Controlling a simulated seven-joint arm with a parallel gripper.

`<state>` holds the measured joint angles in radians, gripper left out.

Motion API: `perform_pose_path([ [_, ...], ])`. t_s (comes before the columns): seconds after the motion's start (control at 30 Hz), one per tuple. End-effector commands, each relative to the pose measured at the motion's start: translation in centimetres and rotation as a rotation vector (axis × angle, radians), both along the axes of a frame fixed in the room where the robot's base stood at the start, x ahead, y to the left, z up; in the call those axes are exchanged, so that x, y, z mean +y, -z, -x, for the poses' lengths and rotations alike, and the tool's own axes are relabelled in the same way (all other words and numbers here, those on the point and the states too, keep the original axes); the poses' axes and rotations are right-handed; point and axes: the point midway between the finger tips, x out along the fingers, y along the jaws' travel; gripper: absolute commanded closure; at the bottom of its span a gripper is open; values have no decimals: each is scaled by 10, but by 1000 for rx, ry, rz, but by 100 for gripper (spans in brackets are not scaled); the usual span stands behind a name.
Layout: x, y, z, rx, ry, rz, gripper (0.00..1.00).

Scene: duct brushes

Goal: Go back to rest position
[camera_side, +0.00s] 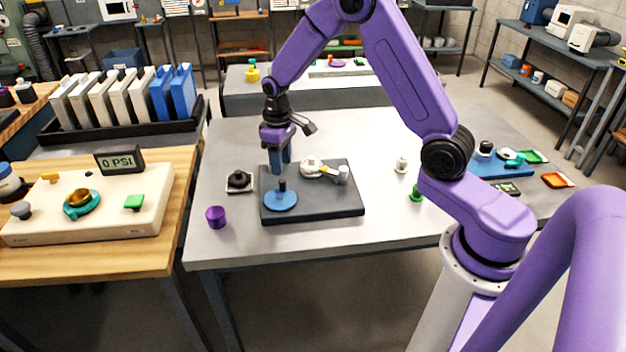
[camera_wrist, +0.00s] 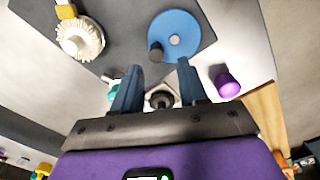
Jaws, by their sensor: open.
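My gripper (camera_side: 281,172) points down above the dark mat (camera_side: 325,208) on the grey table. Its blue fingers are open, with nothing held between them in the wrist view (camera_wrist: 158,72). From the side I cannot tell the exact gap between fingertips and knob.
A white round brush-like part (camera_side: 311,165) lies on the mat, beside a light grey piece (camera_side: 342,174). A purple cup (camera_side: 216,216) and a small black-and-white fixture (camera_side: 239,181) stand left of the mat. A green piece (camera_side: 416,193) and a white piece (camera_side: 401,165) stand to its right.

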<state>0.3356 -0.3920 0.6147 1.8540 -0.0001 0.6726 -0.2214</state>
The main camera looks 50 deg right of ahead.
Motion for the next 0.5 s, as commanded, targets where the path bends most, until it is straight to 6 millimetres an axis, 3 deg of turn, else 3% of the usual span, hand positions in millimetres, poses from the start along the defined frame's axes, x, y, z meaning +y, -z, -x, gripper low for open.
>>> perform_pose_path([
  [0.17, 32, -25, 24, -8, -92, -1, 57],
  [0.5, 89, -73, 111, -14, -315, -5, 57],
])
